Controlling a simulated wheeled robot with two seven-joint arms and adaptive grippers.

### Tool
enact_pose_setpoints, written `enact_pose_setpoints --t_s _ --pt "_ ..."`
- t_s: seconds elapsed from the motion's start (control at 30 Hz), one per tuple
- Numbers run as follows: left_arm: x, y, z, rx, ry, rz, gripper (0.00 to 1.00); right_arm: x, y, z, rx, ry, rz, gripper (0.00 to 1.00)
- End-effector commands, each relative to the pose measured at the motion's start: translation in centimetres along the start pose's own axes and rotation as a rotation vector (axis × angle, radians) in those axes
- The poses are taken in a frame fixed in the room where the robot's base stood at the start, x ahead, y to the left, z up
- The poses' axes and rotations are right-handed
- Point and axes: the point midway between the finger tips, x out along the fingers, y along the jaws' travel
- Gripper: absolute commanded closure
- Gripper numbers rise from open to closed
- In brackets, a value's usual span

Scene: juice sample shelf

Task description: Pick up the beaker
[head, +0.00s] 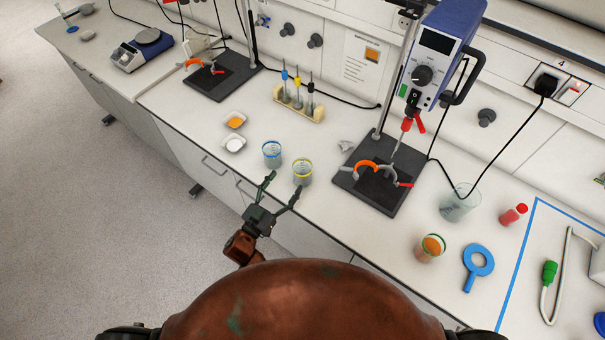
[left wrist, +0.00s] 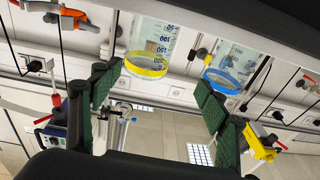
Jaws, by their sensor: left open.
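Two small clear beakers stand side by side near the bench's front edge. One has a blue band (head: 272,154) and the other a yellow band (head: 302,172). In the left wrist view, the yellow-banded beaker (left wrist: 152,48) appears upside down, above the gap between my fingers. The blue-banded beaker (left wrist: 236,68) appears beside the right-hand finger. My left gripper (head: 286,181) is open and empty, at the bench's front edge just short of both beakers. Its green-padded fingers (left wrist: 157,82) are spread apart. A larger clear beaker (head: 460,204) stands farther right. My right gripper is out of view.
Two small dishes (head: 235,144) lie left of the beakers. A dark stand base with clamps (head: 382,184) is to the right. A tube rack (head: 298,105) stands behind.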

Motion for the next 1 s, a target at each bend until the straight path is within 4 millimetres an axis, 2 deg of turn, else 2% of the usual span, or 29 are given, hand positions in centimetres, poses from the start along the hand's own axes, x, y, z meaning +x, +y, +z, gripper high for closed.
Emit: enact_pose_setpoints --t_s 0.1,0.17,0.47,0.7,1.0 --pt "0.8 1.6 -0.3 -0.002 0.031 0.055 0.31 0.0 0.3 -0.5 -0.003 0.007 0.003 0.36" --pt "1.2 1.9 -0.3 -0.003 0.036 0.064 0.31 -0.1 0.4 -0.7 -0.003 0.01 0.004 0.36" --pt "4.5 2.0 -0.6 -0.004 0.038 0.064 0.31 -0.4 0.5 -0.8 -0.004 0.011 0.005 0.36" --pt "7.8 2.0 -0.7 -0.004 0.037 0.063 0.31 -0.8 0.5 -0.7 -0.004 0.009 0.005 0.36" --pt "8.3 2.1 -0.6 -0.004 0.035 0.063 0.31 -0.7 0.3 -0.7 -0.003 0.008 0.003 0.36"
